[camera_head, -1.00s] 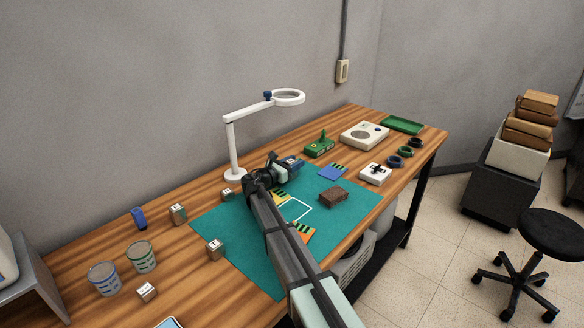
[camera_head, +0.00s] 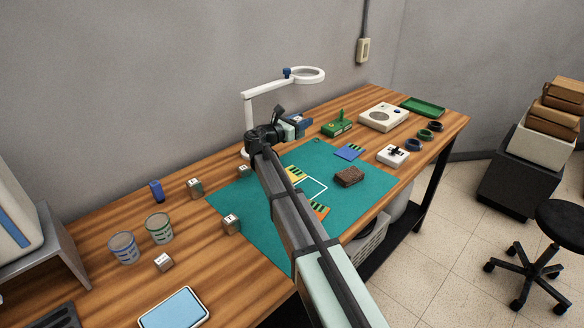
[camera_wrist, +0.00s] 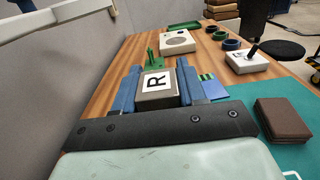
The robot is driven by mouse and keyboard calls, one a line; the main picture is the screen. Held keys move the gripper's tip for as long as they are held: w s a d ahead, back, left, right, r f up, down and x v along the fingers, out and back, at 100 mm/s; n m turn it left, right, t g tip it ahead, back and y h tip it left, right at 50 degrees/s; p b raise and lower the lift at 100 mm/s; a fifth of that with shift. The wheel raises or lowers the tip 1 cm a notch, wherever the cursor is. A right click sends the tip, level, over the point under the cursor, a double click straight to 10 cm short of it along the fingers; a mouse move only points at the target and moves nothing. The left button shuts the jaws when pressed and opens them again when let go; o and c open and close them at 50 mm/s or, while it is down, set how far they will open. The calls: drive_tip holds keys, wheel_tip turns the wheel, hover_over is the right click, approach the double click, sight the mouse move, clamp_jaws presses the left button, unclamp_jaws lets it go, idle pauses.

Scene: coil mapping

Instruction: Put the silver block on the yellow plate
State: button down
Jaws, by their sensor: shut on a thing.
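My gripper (camera_head: 300,124) is shut on a grey block with a white label marked R (camera_wrist: 157,84), seen between the blue fingers in the wrist view. In the head view the gripper is above the table near the back edge of the mat, and the block is hard to make out. A yellow striped plate (camera_head: 295,174) lies on the mat, partly hidden by my arm. An orange striped plate (camera_head: 320,210) lies nearer the front, also partly covered.
A white lamp (camera_head: 248,120) stands behind my gripper. Several small labelled blocks (camera_head: 232,224) and two cups (camera_head: 159,229) are at the left.

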drive_tip(key=s+a+n+t+y, duration=0.1)
drive_tip(key=s+n+t+y, duration=0.2)
drive_tip(key=s, duration=0.7)
drive_tip(key=n+t+y, duration=0.1)
drive_tip(key=n+y, duration=0.1)
drive_tip(key=y, duration=0.1)
hover_over(290, 173)
drive_tip(key=shift+f, duration=4.9)
drive_tip(key=shift+f, duration=0.1)
drive_tip(key=c, duration=0.6)
unclamp_jaws()
drive_tip(key=shift+c, duration=0.2)
drive_tip(key=shift+s+a, duration=0.1)
drive_tip(key=shift+s, duration=0.2)
drive_tip(key=shift+v, duration=3.5)
